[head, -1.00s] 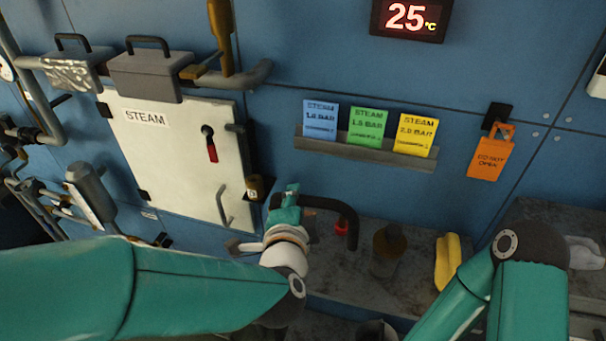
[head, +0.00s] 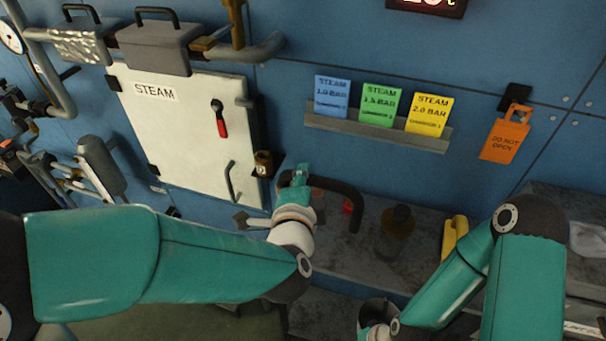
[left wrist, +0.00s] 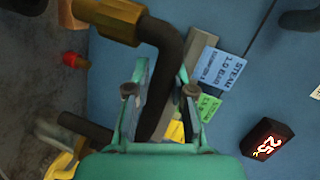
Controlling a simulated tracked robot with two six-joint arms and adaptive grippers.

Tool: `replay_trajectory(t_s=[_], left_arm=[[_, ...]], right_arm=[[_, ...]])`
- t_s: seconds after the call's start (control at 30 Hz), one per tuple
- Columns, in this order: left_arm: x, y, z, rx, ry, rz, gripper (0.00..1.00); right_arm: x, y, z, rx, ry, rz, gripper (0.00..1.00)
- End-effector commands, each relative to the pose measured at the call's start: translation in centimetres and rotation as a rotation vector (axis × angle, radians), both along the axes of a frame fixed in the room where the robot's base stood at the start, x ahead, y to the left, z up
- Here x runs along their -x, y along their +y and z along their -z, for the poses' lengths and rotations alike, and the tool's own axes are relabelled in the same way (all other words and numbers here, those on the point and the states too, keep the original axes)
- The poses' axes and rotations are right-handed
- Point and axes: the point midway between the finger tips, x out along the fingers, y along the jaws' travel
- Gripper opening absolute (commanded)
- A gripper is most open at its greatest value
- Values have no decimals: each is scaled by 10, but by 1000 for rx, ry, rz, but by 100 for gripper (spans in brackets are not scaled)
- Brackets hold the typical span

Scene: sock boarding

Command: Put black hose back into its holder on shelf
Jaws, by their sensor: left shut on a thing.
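My left gripper (head: 302,172) is shut on the black hose (head: 340,188) in front of the wall. In the head view the hose reaches right from the gripper and bends down. In the left wrist view the hose (left wrist: 168,85) runs between the gripper fingers (left wrist: 157,95), and a brass end piece (left wrist: 112,18) shows at the upper left. A small brass piece (head: 263,162) on a dark wall bracket is just left of the gripper, possibly the holder. The right arm reaches low at the centre right; its gripper's jaws are not clear.
A grey shelf (head: 330,247) holds a red-topped item (head: 348,206), a brown bottle (head: 396,232) and a yellow item (head: 453,234). A white STEAM door (head: 180,120) is left. A card rack (head: 375,132) and orange tag (head: 505,138) are on the wall.

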Motion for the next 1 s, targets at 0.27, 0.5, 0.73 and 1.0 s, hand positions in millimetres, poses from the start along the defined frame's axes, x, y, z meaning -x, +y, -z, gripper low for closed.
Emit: replay_trajectory(t_s=[0.27, 0.5, 0.73, 1.0], left_arm=[[0, 2, 31, 0, -1, -3, 0], [0, 3, 42, 2, -3, -6, 0], [0, 3, 43, 2, -3, -6, 0], [0, 3, 43, 1, -3, -7, 0]], right_arm=[[0, 0, 24, 0, 0, 0, 0], [0, 0, 32, 0, 0, 0, 0], [0, 0, 32, 0, 0, 0, 0], [0, 0, 32, 0, 0, 0, 0]])
